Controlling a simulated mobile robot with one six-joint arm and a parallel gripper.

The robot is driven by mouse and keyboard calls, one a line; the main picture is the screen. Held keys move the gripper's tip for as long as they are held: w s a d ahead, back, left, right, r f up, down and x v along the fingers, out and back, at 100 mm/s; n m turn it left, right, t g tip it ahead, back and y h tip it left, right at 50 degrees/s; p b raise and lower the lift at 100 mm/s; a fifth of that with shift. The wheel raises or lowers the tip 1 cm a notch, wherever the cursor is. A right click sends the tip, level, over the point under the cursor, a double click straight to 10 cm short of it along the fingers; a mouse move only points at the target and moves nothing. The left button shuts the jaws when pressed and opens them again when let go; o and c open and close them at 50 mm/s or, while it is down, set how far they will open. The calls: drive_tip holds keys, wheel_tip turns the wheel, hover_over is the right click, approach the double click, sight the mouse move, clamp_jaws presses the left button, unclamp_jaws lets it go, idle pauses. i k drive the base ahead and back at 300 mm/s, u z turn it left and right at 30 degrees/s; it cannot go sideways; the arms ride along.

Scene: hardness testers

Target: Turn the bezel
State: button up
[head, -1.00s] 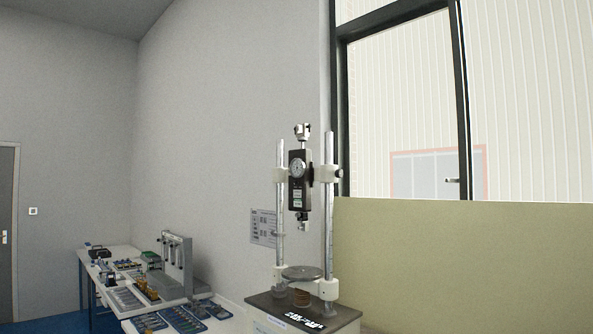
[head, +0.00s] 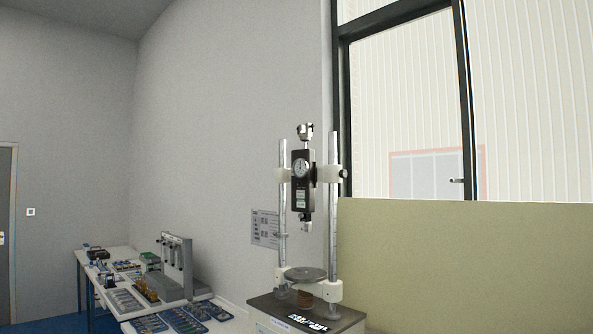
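The hardness tester (head: 305,230) stands at the right of centre in the head view, with two upright silver posts on a dark-topped base (head: 300,312). Between the posts hangs a black gauge body (head: 303,203). A round grey plate (head: 305,273) sits low between the posts. My gripper and arm do not show in this view.
A long bench (head: 120,262) at lower left carries blue trays (head: 182,320), small parts and a grey stand (head: 177,262). A yellowish panel (head: 465,265) fills the right side below a window. A sheet of paper (head: 265,228) is on the wall behind the tester.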

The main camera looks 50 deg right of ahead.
sight(299, 173)
drive_tip(key=u, duration=0.05)
drive_tip(key=i, duration=0.95)
drive_tip(key=u, duration=0.3)
